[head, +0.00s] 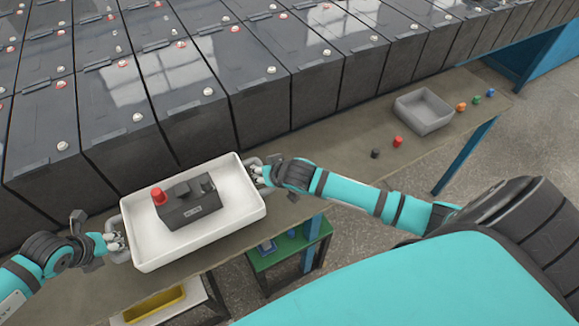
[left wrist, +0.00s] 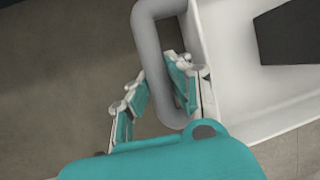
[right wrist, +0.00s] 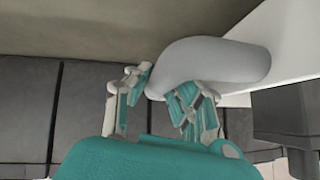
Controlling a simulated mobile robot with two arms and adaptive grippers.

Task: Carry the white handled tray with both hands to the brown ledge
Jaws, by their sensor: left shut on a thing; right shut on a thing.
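The white handled tray (head: 240,205) is at the lower left of the head view, with a dark box (head: 190,205) with a red knob inside it. My left gripper (head: 117,241) is shut on the tray's left grey handle (left wrist: 150,50). My right gripper (head: 258,172) is shut on the tray's right handle (right wrist: 215,60). The brown ledge (head: 340,140) runs along the front of the dark batteries, and the tray overlaps it in the picture. I cannot tell whether the tray touches it.
Rows of dark batteries (head: 195,95) stand behind the ledge. A grey bin (head: 424,111) and several small coloured caps, including a red one (head: 398,141), sit on its right part. A green stand (head: 285,249) and a yellow tray (head: 153,304) are below.

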